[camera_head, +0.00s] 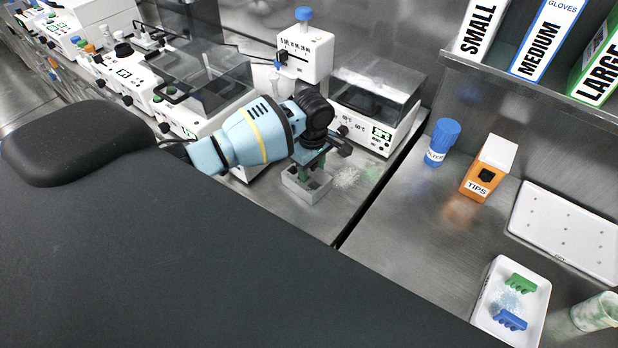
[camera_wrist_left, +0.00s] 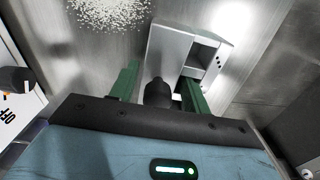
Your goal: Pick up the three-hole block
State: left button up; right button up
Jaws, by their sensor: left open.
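The three-hole block (camera_head: 301,191) is a small grey block standing on the metal bench, below my left gripper (camera_head: 310,163). In the left wrist view the block (camera_wrist_left: 168,50) shows as pale grey with square openings on its right side. My left gripper (camera_wrist_left: 161,82) has two green fingers, spread apart, one toward the left of the block and one overlapping its right part. A dark part of the gripper hides some of the block's near end. I cannot tell whether the fingers touch it. My right gripper is not in view.
White granules (camera_head: 346,177) lie on the bench right of the block. A lidded heating device (camera_head: 372,108) and a white instrument (camera_head: 305,52) stand behind it. A dark gap separates this bench from the right one, with an orange tips box (camera_head: 480,178) and a white tray (camera_head: 487,298).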

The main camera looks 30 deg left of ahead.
pick_arm(q)
jog(key=shift+f, duration=0.1)
grip_shut()
dwell(0.3)
jog(key=shift+w+r, duration=0.1)
jog(key=shift+r, duration=0.15)
notch_tip(320, 180, up, 8)
jog(key=shift+f+p, duration=0.15)
jog(key=shift+p, duration=0.4)
jog(key=shift+r, duration=1)
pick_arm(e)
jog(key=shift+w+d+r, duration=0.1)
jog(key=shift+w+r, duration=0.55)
